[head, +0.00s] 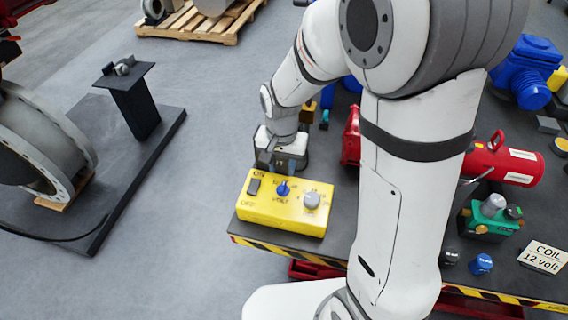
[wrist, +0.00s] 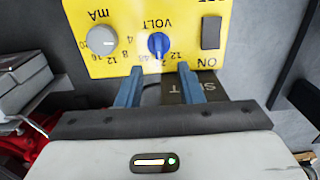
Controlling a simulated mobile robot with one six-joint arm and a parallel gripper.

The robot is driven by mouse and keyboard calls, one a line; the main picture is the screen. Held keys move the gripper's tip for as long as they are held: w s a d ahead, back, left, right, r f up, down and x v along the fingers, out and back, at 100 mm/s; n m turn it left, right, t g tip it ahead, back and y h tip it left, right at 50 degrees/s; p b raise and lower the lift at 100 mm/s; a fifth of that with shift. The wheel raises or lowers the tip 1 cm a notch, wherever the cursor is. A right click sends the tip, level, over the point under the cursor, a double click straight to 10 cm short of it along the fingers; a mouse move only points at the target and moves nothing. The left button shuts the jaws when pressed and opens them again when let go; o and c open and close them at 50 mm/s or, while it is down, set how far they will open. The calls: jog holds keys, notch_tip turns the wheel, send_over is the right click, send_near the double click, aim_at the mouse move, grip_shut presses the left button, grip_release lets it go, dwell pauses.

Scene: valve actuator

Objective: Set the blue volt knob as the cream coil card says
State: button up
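A yellow box (head: 255,210) stands at the table's front edge. Its blue VOLT knob (head: 283,188) sits between a dark rocker switch and a grey mA knob; it also shows in the wrist view (wrist: 158,45), where the lettering is upside down. Its pale mark points roughly toward the volt numbers, but which one I cannot tell. The cream coil card (head: 542,256) at the far right reads "COIL 12 volt". My gripper (wrist: 158,85) is open and empty, its two blue fingers apart at the box's lettered edge, short of the knob. In the head view it is behind the box.
The grey mA knob (wrist: 102,40) and the rocker switch (wrist: 211,32) flank the blue knob. A red cylinder (head: 500,165), a green box (head: 485,222) and loose black and blue knobs (head: 481,264) lie on the right of the table. My arm hides the table's middle.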

aim_at(283, 185)
jog(key=shift+w+d+f+p, duration=0.1)
jog(key=shift+f+p, duration=0.15)
jog(key=shift+f, duration=1.65)
jog(key=shift+w+f+p, duration=0.1)
jog(key=shift+f+p, duration=0.15)
jog(key=shift+f, duration=1.65)
jog(key=shift+c, duration=0.5)
